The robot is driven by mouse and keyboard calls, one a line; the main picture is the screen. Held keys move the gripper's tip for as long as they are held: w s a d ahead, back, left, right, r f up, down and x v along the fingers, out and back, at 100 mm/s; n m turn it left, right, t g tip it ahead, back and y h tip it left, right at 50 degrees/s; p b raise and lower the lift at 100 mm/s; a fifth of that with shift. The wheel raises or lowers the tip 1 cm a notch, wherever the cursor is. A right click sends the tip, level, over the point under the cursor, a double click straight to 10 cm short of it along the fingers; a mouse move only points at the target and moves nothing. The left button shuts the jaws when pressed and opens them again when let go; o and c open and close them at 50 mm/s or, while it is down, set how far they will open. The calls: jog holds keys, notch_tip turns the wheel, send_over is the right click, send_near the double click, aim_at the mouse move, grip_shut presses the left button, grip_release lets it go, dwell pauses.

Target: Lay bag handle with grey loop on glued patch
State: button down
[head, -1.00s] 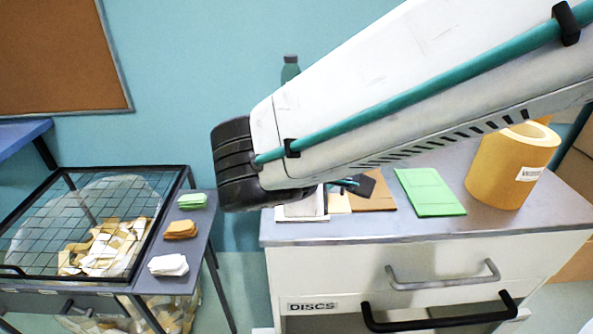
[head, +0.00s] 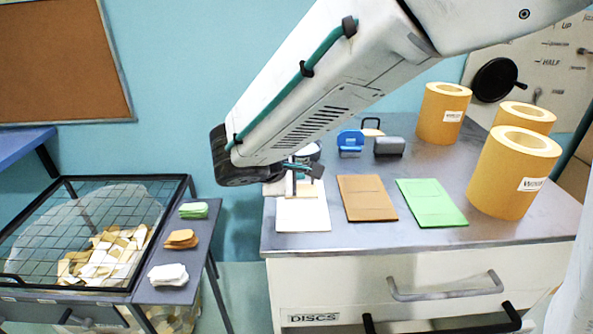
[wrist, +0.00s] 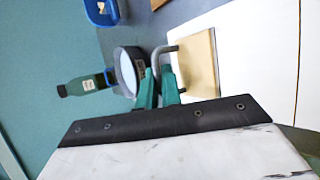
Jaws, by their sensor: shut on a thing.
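My gripper (wrist: 159,80) has green fingers shut on the grey loop (wrist: 164,53) of a bag handle. The handle's tan paper patch (wrist: 203,64) sticks out to the right in the wrist view. It is over or close to the white bag (wrist: 262,60); I cannot tell whether they touch. In the head view the white bag (head: 302,214) lies flat at the bench's left front, and my gripper (head: 306,168) is above its far end, partly hidden by my wrist. A brown bag (head: 367,199) and a green bag (head: 431,203) lie to its right. I cannot make out a glued patch.
A blue holder (head: 350,142), a grey block (head: 388,147) and another handle (head: 373,131) stand behind the bags. Kraft rolls (head: 512,180) stand at right. A round tin (wrist: 129,70) and green bottle (wrist: 82,86) are near my fingers. A mesh-covered bin (head: 100,240) stands left.

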jog(key=c, duration=1.6)
grip_release()
jog(key=shift+r, duration=0.1)
jog(key=v, duration=1.2)
jog(key=shift+s, duration=0.1)
jog(key=s+d+m+g, duration=0.3)
jog(key=d+m, duration=0.1)
jog(key=d, duration=0.7)
jog(key=s+d+m+g, duration=0.3)
jog(key=d+m, duration=0.1)
jog(key=d, duration=0.7)
jog(key=shift+s+d+f+m+g+y, duration=0.2)
jog(key=shift+s+d+f+m+y, duration=0.2)
jog(key=shift+s+d+m+y, duration=1.3)
jog(key=shift+s+d+f+m+g+y, duration=0.35)
jog(key=shift+s+m, duration=0.5)
jog(key=shift+s, duration=1.85)
jog(key=shift+s+d+f+m+g+y, duration=0.1)
jog(key=shift+s+d+f+m+y, duration=0.35)
jog(key=shift+s+d+m+y, duration=1.2)
